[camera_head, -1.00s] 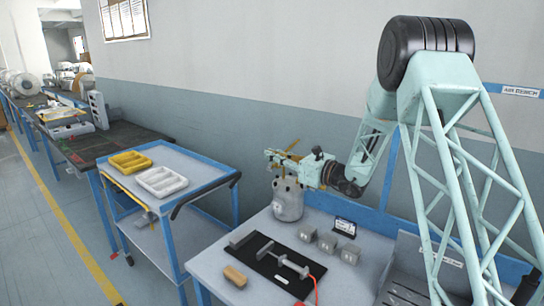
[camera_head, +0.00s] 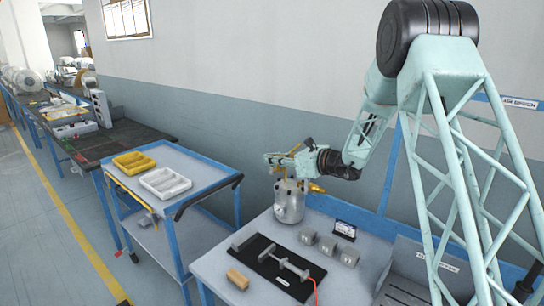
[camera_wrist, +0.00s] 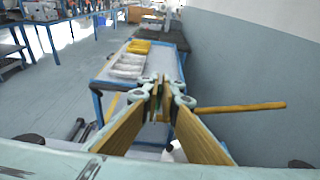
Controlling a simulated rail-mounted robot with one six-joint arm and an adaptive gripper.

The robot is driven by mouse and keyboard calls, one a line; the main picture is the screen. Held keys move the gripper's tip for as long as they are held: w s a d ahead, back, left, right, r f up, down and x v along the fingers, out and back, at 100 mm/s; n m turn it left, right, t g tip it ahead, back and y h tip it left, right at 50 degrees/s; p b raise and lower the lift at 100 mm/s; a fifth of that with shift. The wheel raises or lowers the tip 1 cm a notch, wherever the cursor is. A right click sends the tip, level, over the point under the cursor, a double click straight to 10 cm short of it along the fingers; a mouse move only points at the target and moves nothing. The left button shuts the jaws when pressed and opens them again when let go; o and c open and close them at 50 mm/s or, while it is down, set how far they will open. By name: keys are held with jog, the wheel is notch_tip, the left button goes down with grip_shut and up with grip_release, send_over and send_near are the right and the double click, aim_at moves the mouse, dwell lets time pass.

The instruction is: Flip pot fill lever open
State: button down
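The grey metal pot (camera_head: 289,204) stands at the back left of the near bench. A brass fitting (camera_head: 316,187) sticks out to the right of its top. My gripper (camera_head: 272,159) is just above the pot's top and points left. A thin brass-coloured lever (camera_head: 293,150) shows at the gripper in the head view. In the wrist view a rod of that colour (camera_wrist: 245,106) runs out to the right from behind the fingers. My fingertips (camera_wrist: 160,90) lie close together there, with something thin and yellowish between them. I cannot tell whether they touch it.
The near bench holds a black fixture board (camera_head: 268,262), several grey blocks (camera_head: 328,244), a wooden block (camera_head: 237,279) and a small sign (camera_head: 345,228). A blue cart with a yellow tray (camera_head: 133,163) and a white tray (camera_head: 165,181) stands left. The wall is close behind the pot.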

jog(key=shift+w+a+p, duration=0.1)
jog(key=shift+a+p, duration=0.05)
jog(key=shift+p, duration=0.25)
jog(key=c, duration=2.9)
grip_release()
jog(key=shift+v, duration=0.85)
jog(key=shift+r+v, duration=0.15)
jog(key=shift+v, duration=2.4)
jog(key=shift+r+v, duration=0.15)
jog(key=shift+v, duration=2.4)
jog(key=shift+a+r, duration=0.1)
